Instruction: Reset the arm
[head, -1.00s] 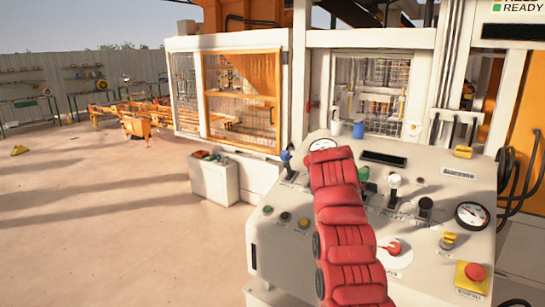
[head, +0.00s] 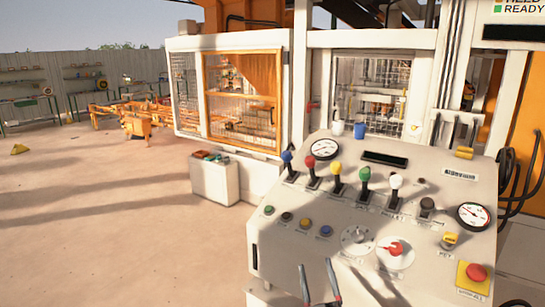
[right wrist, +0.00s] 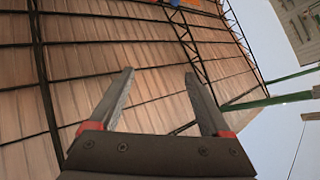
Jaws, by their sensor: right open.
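My right gripper (head: 319,284) shows at the bottom edge of the head view, in front of the control panel's lower edge. Its two dark fingers point up and stand apart, with nothing between them. In the right wrist view the same gripper (right wrist: 160,90) is open and empty, with the roof structure (right wrist: 120,60) behind it. The red right arm is no longer in the head view apart from the fingers. My left gripper is not in view.
The white control panel (head: 300,252) carries several levers, including blue (head: 287,157), red (head: 310,163), yellow (head: 336,168), green (head: 365,175) and white (head: 397,182). A red button (head: 476,272) sits at its lower right. The floor (head: 110,240) at left is open.

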